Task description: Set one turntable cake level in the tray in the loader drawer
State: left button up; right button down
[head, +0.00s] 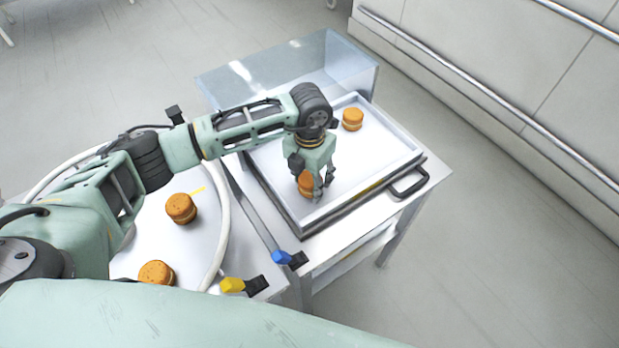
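My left gripper (311,185) points down over the near left part of the white tray (398,162), which sits in the loader drawer (350,205). Its fingers are closed around an orange-brown cake (306,184) with a pale middle layer. The cake looks roughly upright and low over the tray floor; whether it touches the floor is not clear. Another cake (352,119) stands in the tray's far corner. Two more cakes, an upper one (181,208) and a lower one (157,273), are on the round white turntable (205,240) at left. My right gripper is out of view.
A clear box-like cover (290,70) stands behind the tray. The drawer has a black handle (408,184) at right. A blue knob (281,257) and a yellow knob (232,285) sit at the near edge. A railed wall (500,80) runs along the right.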

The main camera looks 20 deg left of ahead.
aim_at(310, 177)
pick_arm(q)
jog(key=shift+o, duration=1.1)
jog(key=shift+r, duration=0.7)
notch_tip(310, 177, up, 10)
jog(key=shift+f+b, duration=0.2)
jog(key=shift+b, duration=0.9)
jog(key=shift+r, duration=0.7)
jog(key=shift+f, duration=0.1)
